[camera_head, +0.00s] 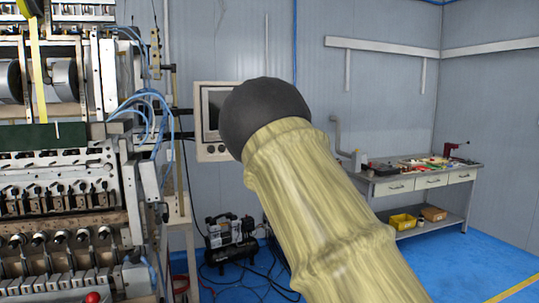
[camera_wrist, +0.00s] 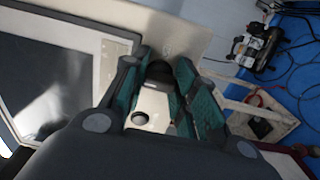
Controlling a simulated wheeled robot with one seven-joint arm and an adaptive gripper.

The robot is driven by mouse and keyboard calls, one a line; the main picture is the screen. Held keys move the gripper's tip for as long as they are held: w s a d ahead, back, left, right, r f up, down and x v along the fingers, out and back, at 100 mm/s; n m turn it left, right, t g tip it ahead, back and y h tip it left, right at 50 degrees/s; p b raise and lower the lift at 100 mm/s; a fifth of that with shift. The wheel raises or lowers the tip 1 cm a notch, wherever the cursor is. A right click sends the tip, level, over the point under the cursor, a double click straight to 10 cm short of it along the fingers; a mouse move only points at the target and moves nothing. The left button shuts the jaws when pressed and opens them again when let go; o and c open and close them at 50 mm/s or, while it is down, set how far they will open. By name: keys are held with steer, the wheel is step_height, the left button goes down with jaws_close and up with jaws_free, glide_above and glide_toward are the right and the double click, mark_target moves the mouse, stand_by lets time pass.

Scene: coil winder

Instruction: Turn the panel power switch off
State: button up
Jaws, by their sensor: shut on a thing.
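The control panel (camera_head: 199,151) is a pale box with a dark screen, left of centre in the head view and partly hidden by my arm. In the wrist view the panel (camera_wrist: 185,22) has its large grey screen (camera_wrist: 50,80) on the left. My gripper (camera_wrist: 160,75) is at the panel face, right of the screen. Its teal-padded fingers are closed on a small dark knob, the panel power switch (camera_wrist: 160,70), which shows only in part between them. The switch's turned position cannot be told. My gripper is hidden in the head view.
The coil winder (camera_head: 70,180) stands at the left, with cables near the panel. An air compressor (camera_head: 230,238) sits on the blue floor below, with loose hoses. A workbench (camera_head: 420,182) with tools and a yellow bin is at the right. Open floor lies at the lower right.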

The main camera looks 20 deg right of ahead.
steer(key=shift+o, duration=0.2)
steer(key=shift+a+f, duration=0.25)
steer(key=shift+f, duration=0.4)
steer(key=o, duration=1)
steer(key=shift+s+a+r, duration=0.1)
steer(key=shift+s+r, duration=0.05)
steer(key=shift+r, duration=0.05)
steer(key=s, duration=0.7)
steer(key=shift+s+r, duration=0.2)
steer(key=shift+d, duration=0.2)
